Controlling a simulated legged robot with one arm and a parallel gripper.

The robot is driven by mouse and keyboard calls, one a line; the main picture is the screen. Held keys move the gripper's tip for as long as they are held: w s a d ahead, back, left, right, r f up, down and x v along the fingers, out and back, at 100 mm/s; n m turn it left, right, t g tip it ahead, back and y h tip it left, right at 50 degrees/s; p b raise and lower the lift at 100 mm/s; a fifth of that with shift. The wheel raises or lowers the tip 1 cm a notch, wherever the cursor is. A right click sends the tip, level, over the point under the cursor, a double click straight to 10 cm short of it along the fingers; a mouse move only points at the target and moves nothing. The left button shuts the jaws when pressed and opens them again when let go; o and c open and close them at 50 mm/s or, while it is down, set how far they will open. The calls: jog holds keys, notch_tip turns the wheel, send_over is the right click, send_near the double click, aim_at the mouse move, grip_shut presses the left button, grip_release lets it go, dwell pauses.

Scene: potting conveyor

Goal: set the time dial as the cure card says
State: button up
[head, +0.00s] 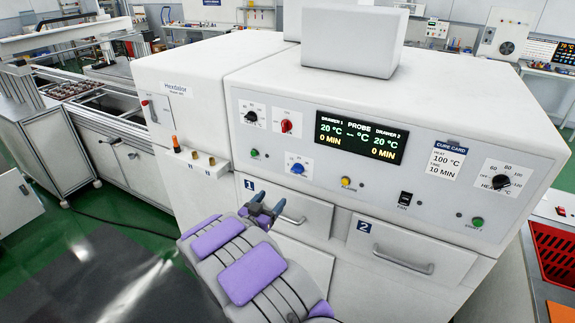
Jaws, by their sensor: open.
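The cure card (445,160) on the oven's front panel reads 100 °C and 10 MIN. The display (357,136) shows 20 °C and 0 MIN for both drawers. I cannot read which knob is the time dial: a black dial (251,116) sits on a white plate at the panel's upper left, a red knob (286,126) is beside it, and a blue knob (297,169) is lower. The black heat dial (501,182) is at the far right. My gripper (265,205) is open and empty, below the blue knob and in front of drawer 1.
Drawer 1 (312,218) and drawer 2 (385,245) look shut; their handles stick out. Green, yellow and green buttons and a fan switch (405,199) line the lower panel. A small shelf (196,160) juts out at left. A red crate (553,262) stands at right.

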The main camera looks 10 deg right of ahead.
aim_at(295, 171)
jog(key=b+x, duration=0.2)
jog(key=x, duration=1.5)
jog(key=shift+f+b, duration=0.1)
jog(key=shift+b, duration=0.25)
jog(key=c, duration=1.1)
